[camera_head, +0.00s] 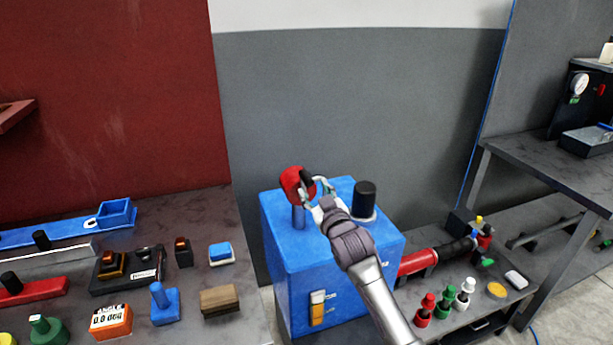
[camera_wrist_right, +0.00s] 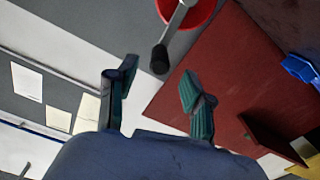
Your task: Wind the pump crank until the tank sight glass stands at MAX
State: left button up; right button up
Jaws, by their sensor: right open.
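A blue tank (camera_head: 290,262) stands in the middle of the head view. My right gripper (camera_head: 320,187) is beside the pump head. In the wrist view its fingers (camera_wrist_right: 158,88) are apart, with the handle beyond and roughly between the tips; contact does not show. The sight glass (camera_head: 318,307) on the tank's front shows amber; its exact level is too small to read. My left gripper is out of view.
A black cap (camera_head: 365,196) rises from the tank top, right of my gripper. The left bench (camera_head: 240,285) holds blocks and tools. A low shelf at right holds a red cylinder (camera_head: 418,262) and several small bottles (camera_head: 444,299). A grey bench (camera_head: 540,160) stands farther right.

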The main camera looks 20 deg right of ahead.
aim_at(310, 184)
jog(key=w, duration=0.6)
jog(key=shift+w+a+p, duration=0.1)
jog(key=shift+w+p, duration=0.2)
jog(key=shift+p, duration=0.1)
grip_shut()
